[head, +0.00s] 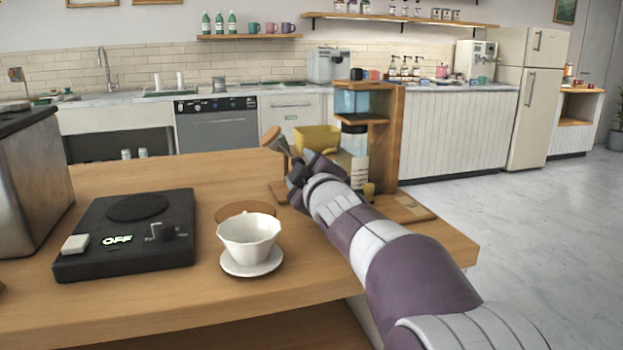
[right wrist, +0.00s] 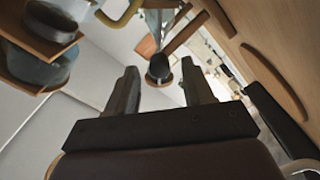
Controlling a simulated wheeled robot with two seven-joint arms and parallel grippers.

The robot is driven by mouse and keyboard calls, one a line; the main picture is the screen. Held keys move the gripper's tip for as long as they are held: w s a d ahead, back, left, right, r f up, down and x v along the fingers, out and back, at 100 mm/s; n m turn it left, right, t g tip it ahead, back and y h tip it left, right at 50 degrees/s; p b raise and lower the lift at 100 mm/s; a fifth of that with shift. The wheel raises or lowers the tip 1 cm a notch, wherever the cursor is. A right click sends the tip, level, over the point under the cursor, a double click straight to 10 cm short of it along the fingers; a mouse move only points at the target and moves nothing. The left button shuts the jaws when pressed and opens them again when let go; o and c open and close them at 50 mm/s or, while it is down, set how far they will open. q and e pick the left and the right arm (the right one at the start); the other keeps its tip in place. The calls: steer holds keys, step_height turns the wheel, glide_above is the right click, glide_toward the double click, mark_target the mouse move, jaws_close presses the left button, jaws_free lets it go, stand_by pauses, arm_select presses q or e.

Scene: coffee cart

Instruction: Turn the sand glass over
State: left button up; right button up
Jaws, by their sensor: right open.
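What looks like the sand glass shows in the head view as a tilted round wooden end (head: 272,138) with a slim part running down behind my right gripper (head: 306,168). Most of it is hidden by the gripper, so I cannot tell whether it is held or only beside the jaws. In the right wrist view my gripper (right wrist: 163,90) has its two fingers apart. Beyond the fingertips are a dark rounded piece, clear glass and wooden bars; which of these belong to the sand glass is unclear. My left gripper is not in view.
A wooden shelf stand (head: 391,135) with a blue container (head: 351,101) stands just beyond the gripper. A yellow box (head: 318,137) is behind it.

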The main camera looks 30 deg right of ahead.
steer(key=p+v, duration=0.1)
steer(key=v, duration=0.9)
steer(key=shift+s+a+r, duration=0.1)
steer(key=shift+s+r, duration=0.05)
steer(key=shift+s+a+p, duration=0.2)
steer(key=shift+s+p, duration=0.15)
steer(key=shift+s, duration=0.35)
